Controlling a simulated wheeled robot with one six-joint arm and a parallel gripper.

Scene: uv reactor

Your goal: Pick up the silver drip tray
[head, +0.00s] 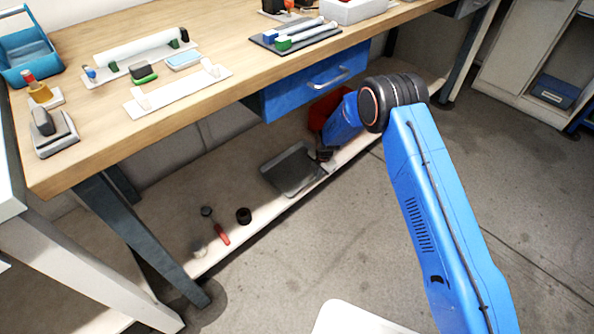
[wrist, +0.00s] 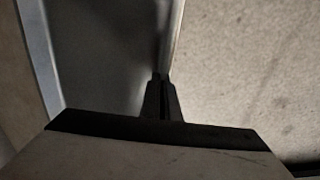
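The silver drip tray (head: 289,171) is a shallow grey rectangular tray at the lower shelf under the workbench. In the wrist view the tray (wrist: 100,60) fills the left half, with its bright rim running up to the fingers. My gripper (wrist: 161,80) has its two fingers close together, with the tray's rim between the fingertips. In the head view my gripper (head: 324,155) is at the tray's right edge, small and partly hidden by my arm. I cannot tell whether the tray touches the shelf.
The lower shelf (head: 165,225) also holds a red-handled tool (head: 221,234), a black ring (head: 243,215) and small parts to the left. A red bin (head: 322,108) stands behind my wrist. The benchtop and its blue drawer (head: 315,83) overhang the shelf. The floor at right is clear.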

